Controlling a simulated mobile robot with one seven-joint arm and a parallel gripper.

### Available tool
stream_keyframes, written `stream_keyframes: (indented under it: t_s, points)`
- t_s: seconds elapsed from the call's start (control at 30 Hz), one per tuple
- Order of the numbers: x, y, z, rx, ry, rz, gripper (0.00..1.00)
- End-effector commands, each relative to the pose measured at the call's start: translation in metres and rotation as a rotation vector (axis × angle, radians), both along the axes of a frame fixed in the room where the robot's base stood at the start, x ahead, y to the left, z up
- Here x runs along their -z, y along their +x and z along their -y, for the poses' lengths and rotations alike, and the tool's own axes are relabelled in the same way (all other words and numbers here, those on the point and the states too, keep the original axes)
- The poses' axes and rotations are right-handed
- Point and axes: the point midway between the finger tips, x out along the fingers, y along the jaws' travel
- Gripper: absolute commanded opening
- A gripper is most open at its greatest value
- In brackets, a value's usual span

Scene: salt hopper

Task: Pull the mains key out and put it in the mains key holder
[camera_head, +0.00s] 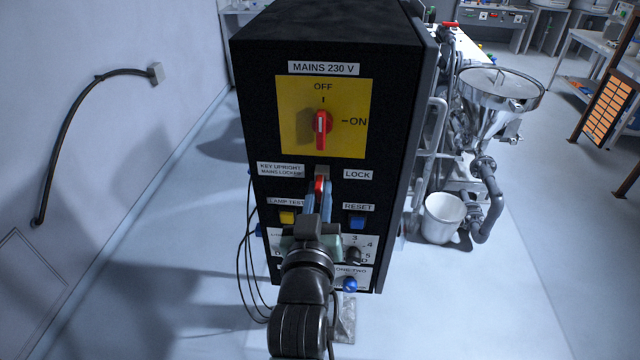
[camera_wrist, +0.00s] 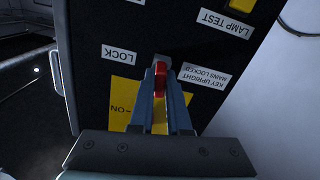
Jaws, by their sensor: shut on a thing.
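The red mains key (camera_head: 319,185) is at the lock on the front of the black cabinet, between the "KEY UPRIGHT MAINS LOCKED" and "LOCK" labels. It also shows in the wrist view (camera_wrist: 159,80). My gripper (camera_head: 318,197) is shut on the key, with one blue-grey finger on each side. The grey metal lock (camera_wrist: 162,61) shows just beyond the key. I cannot tell how deep the key sits in it. The red mains switch (camera_head: 321,125) on the yellow plate points up to OFF. I cannot make out the mains key holder in either view.
The black cabinet (camera_head: 272,68) stands straight ahead. A yellow button (camera_head: 287,217) and a blue button (camera_head: 357,222) flank my gripper closely. A steel hopper (camera_head: 490,95) and a white bucket (camera_head: 443,217) stand to the right. Cables hang at the cabinet's left side. The floor at left is clear.

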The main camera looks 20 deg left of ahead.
Motion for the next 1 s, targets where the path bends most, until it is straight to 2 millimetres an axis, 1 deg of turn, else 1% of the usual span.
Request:
stream_keyframes:
  t_s: [1.0]
  points:
    - [0.0, -0.038, 0.011, 0.0, 0.0, 0.0, 0.0]
